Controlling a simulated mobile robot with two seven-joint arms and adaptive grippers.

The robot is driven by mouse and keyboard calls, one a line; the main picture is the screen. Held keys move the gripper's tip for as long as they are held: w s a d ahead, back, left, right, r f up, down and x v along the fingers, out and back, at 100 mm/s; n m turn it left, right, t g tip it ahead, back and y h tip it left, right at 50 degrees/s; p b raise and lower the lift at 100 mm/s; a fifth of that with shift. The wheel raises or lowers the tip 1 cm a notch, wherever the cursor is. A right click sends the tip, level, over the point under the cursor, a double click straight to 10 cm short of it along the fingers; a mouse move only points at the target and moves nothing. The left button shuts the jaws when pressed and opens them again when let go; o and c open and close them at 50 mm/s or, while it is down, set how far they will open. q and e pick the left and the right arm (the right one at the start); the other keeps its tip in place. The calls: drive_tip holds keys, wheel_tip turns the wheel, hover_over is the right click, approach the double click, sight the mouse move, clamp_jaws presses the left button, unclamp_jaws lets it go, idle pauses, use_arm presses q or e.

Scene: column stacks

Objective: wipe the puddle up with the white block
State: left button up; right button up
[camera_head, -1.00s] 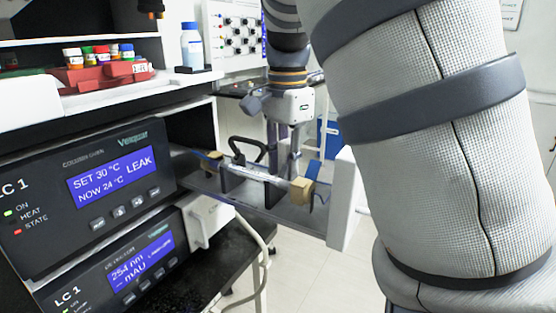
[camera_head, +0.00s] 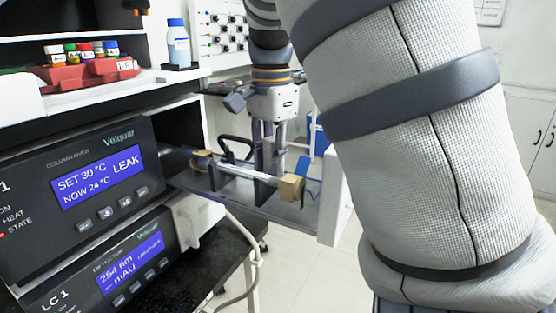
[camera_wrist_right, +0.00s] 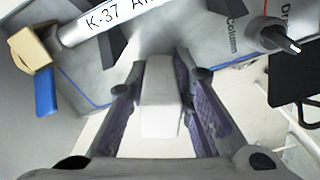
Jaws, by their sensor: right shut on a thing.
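My right gripper (camera_head: 268,155) reaches down over the open tray, behind the tube column. In the wrist view its two fingers (camera_wrist_right: 161,85) are shut on the white block (camera_wrist_right: 160,108), which sits between the purple-grey pads. In the head view I cannot make out the block. Its underside is hidden, so I cannot tell whether it touches the tray floor. I cannot clearly make out the puddle in either view. My left gripper is not in view.
The tube column (camera_head: 236,172) with tan ends lies across the grey tray (camera_wrist_right: 226,62). A black handle (camera_head: 228,147) stands behind it. The oven unit (camera_head: 85,190), showing LEAK, is left of the tray. A white front panel (camera_head: 333,195) closes the tray's right end.

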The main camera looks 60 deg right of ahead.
drive_tip(key=shift+w, duration=0.7)
drive_tip(key=shift+s+r, duration=0.2)
drive_tip(key=shift+s, duration=0.8)
drive_tip(key=shift+s+d+f, duration=0.1)
drive_tip(key=shift+s, duration=1.15)
drive_tip(key=shift+w+f, duration=0.15)
drive_tip(key=shift+w, duration=2.1)
drive_tip(key=shift+s+r, duration=0.2)
drive_tip(key=shift+s, duration=0.6)
drive_tip(key=shift+s+f, duration=0.2)
drive_tip(key=shift+s, duration=1.25)
drive_tip(key=shift+w, duration=2.25)
drive_tip(key=shift+s+r, duration=0.2)
drive_tip(key=shift+s, duration=0.95)
drive_tip(key=shift+s+f, duration=0.1)
drive_tip(key=shift+s, duration=1)
drive_tip(key=shift+w+f, duration=0.1)
drive_tip(key=shift+w, duration=2.2)
